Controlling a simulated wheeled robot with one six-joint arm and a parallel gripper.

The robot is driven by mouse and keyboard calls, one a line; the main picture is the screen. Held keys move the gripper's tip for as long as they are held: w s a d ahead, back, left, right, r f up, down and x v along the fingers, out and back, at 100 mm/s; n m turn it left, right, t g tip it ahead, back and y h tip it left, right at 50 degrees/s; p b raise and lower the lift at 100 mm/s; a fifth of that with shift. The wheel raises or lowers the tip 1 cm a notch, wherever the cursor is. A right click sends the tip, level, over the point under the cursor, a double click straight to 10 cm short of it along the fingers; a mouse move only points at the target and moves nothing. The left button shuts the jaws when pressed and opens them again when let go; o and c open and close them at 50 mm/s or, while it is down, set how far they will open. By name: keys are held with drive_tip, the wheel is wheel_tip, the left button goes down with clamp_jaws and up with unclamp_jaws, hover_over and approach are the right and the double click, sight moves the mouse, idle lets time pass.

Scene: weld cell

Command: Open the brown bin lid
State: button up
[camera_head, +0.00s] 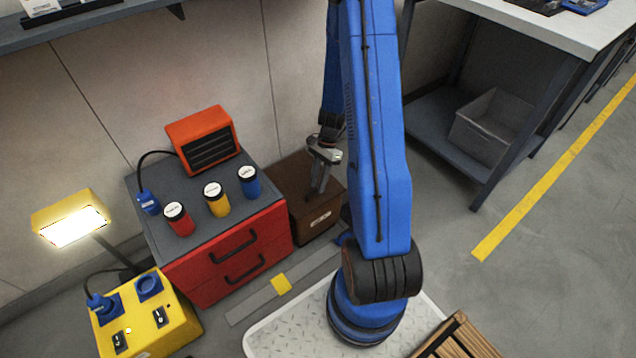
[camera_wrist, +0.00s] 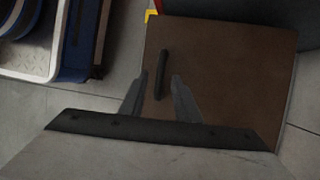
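The brown bin (camera_head: 322,226) stands on the floor at the wall, right of the red drawer cabinet. Its brown lid (camera_head: 290,171) looks shut and flat; it also fills much of the wrist view (camera_wrist: 235,75). A dark bar handle (camera_wrist: 163,57) shows on the lid in the wrist view. My gripper (camera_head: 315,191) points down over the lid. In the wrist view its two fingers (camera_wrist: 160,76) are apart, one on each side of the handle's lower part. I cannot tell whether they touch it. In the head view the gripper hides the handle.
The red drawer cabinet (camera_head: 205,268) stands close on the left, with red, yellow and blue jars and an orange heater (camera_head: 200,135) on top. A workbench (camera_head: 575,30) with a grey crate (camera_head: 490,128) below is to the right. A wooden pallet (camera_head: 460,338) is in front.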

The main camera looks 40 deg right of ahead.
drive_tip(key=shift+f, duration=0.15)
drive_tip(key=shift+c, duration=0.2)
clamp_jaws()
